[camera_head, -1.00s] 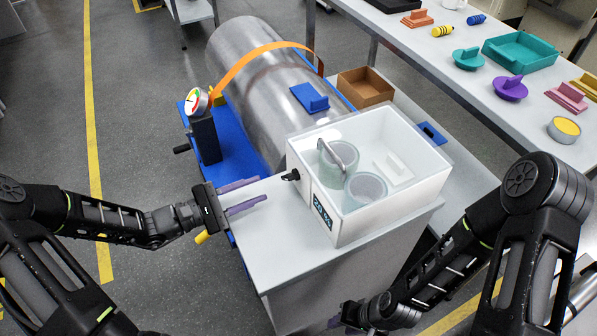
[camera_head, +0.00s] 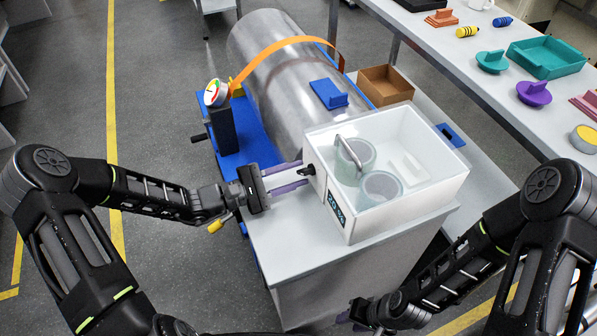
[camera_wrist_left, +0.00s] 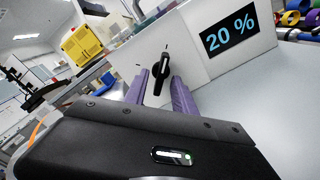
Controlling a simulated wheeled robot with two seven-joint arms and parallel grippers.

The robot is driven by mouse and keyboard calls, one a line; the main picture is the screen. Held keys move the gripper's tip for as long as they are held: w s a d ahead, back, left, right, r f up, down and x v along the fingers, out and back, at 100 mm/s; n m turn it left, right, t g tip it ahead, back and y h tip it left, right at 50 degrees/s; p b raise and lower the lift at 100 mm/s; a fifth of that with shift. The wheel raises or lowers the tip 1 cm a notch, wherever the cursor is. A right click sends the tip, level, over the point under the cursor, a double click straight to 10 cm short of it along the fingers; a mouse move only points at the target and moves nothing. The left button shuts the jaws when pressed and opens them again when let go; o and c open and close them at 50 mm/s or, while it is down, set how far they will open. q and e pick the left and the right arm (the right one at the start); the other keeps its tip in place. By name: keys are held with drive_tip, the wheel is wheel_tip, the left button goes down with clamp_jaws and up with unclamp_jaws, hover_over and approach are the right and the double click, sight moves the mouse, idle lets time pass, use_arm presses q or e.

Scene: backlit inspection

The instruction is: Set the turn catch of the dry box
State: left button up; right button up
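The dry box (camera_head: 436,196) is a white, clear-topped case on a light pedestal table, with two round jars inside. Its black turn catch (camera_head: 309,171) sits on the box's left face. In the left wrist view the catch (camera_wrist_left: 161,72) is a dark knob, its long lever tilted slightly off upright. My left gripper (camera_head: 300,175) has its purple fingers apart, one on each side of the catch; I cannot tell whether they touch it. It also shows in the left wrist view (camera_wrist_left: 160,85). My right gripper (camera_head: 345,317) is low at the table's front, mostly hidden by its own arm.
A display reading 20 % (camera_wrist_left: 231,35) is on the box's face beside the catch. A steel cylinder (camera_head: 290,75) with an orange strap and a gauge (camera_head: 215,92) stand behind. A brown open box (camera_head: 386,84) is near. The white tabletop (camera_head: 285,235) left of the box is clear.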

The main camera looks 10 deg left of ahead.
use_arm(q)
drive_tip(key=shift+w+d, duration=0.35)
drive_tip(key=shift+d, duration=0.15)
clamp_jaws()
idle(0.3)
